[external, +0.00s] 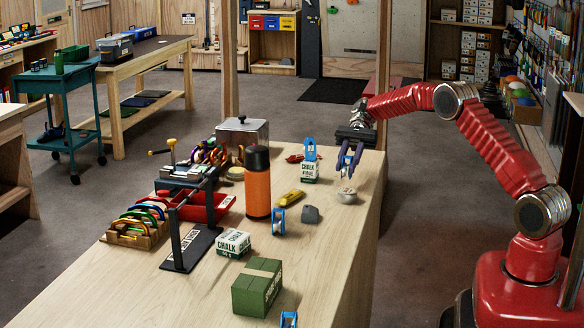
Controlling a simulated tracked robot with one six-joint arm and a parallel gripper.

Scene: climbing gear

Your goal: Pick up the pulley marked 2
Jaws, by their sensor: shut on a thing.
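My gripper (347,172) points down over the far right part of the wooden workbench (338,270), with dark bodywork and purple-blue fingers. It is shut on a small, pale thing, too small here to identify. A rounded grey piece (346,197) is just below the fingertips; I cannot tell whether they touch. One blue pulley (310,150) stands on or just behind a chalk box (309,173), left of my gripper. Another blue pulley (279,222) stands mid-bench, and a third blue pulley (288,320) is cut off at the bottom edge. No number is readable on any pulley.
A chalk box (233,243), green box (257,287), black stand (191,248) and carabiner rack (137,232) are nearer or farther left. The right front bench surface is clear.

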